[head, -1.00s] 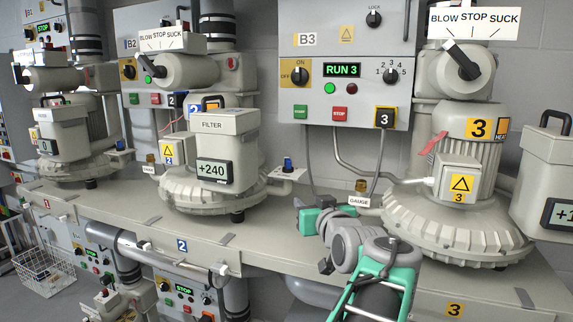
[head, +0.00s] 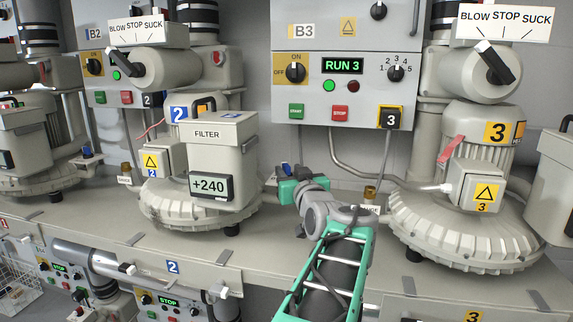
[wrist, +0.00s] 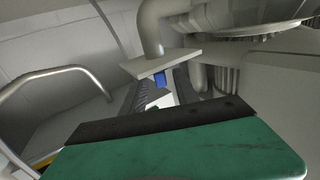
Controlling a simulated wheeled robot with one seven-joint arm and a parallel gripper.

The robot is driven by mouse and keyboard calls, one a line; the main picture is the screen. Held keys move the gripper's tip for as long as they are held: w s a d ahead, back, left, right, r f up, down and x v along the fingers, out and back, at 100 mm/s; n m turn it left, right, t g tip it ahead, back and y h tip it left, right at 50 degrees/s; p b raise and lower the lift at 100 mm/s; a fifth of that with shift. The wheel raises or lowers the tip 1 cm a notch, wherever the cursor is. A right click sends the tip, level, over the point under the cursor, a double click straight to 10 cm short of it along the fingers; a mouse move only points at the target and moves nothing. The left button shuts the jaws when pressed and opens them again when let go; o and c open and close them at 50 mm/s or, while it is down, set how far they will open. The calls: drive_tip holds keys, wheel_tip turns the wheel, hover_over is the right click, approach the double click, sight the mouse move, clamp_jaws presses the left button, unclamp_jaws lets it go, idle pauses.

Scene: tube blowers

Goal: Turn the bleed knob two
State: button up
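The blue bleed knob (head: 286,168) of unit 2 stands at the right of blower 2 (head: 205,210) in the head view. My gripper (head: 284,189), green, is right at the knob and hides its lower part and label. In the wrist view the blue knob (wrist: 160,80) shows below a pale plate (wrist: 160,64) on a bent pipe. My gripper's dark fingers (wrist: 157,98) reach toward it with a gap between them, so it looks open. The knob appears in line with this gap. I cannot tell whether the fingers touch it.
The filter box (head: 222,150) with its +240 display stands left of my gripper. Blower 3 (head: 465,225) and a brass fitting (head: 370,193) are on the right. Panel B3 (head: 340,65) is behind. The bench front (head: 240,250) between the blowers is mostly bare.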

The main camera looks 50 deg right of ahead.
drive_tip(key=shift+w+d, duration=0.3)
drive_tip(key=shift+w, duration=0.15)
clamp_jaws()
idle(0.3)
